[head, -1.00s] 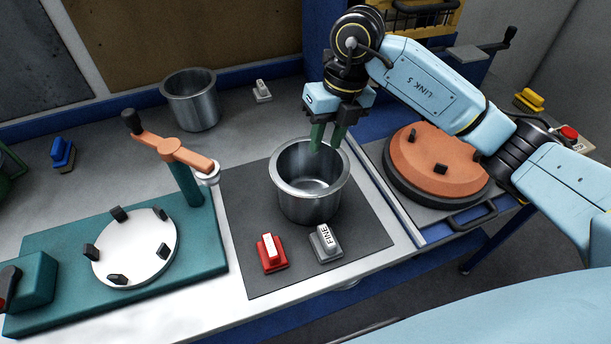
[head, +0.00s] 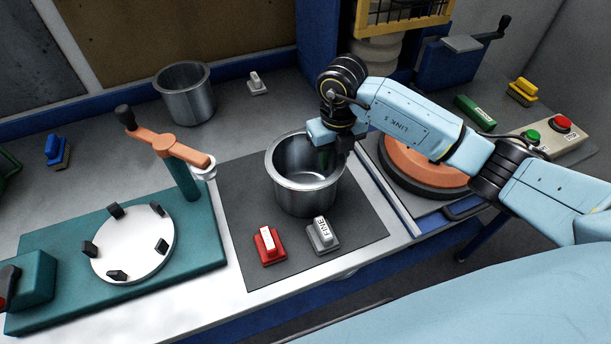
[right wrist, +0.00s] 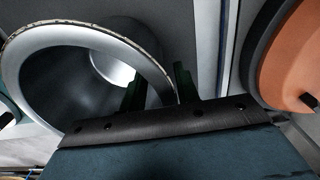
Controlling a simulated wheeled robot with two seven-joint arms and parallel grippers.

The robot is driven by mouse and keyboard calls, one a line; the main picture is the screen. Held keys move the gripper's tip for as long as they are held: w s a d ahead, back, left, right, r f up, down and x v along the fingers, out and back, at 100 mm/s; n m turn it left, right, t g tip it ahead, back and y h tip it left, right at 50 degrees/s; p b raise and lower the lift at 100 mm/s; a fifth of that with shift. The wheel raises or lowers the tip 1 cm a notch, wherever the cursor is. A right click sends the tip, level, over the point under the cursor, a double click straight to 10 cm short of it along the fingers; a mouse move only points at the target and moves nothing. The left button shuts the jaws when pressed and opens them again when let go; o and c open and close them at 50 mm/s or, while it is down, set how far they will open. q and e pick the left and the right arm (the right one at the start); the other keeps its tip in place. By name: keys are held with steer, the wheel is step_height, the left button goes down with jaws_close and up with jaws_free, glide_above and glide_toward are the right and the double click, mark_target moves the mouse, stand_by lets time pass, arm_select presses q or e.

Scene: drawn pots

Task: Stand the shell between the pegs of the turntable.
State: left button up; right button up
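The shell, a grey metal pot open at the top (head: 306,198), stands upright on a dark mat (head: 365,225). The turntable (head: 132,252) is a white disc with several black pegs round its edge, on a green base. Nothing stands between the pegs. My right gripper (head: 341,152) is at the right side of the shell's rim, its fingers mostly hidden by the hand. In the right wrist view its green fingers (right wrist: 159,90) are apart, one inside the shell (right wrist: 52,88) and one outside, with the rim between them. My left gripper is not in view.
A second metal pot (head: 187,102) stands behind. An orange arm on a green post (head: 172,146) rises beside the turntable. A red block (head: 268,247) and a grey "FINE" block (head: 322,235) sit before the shell. An orange disc (head: 410,158) lies to the right.

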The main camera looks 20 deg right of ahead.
step_height(320, 180, down, 2)
steer(key=shift+f, duration=0.1)
jaws_close()
stand_by(0.4)
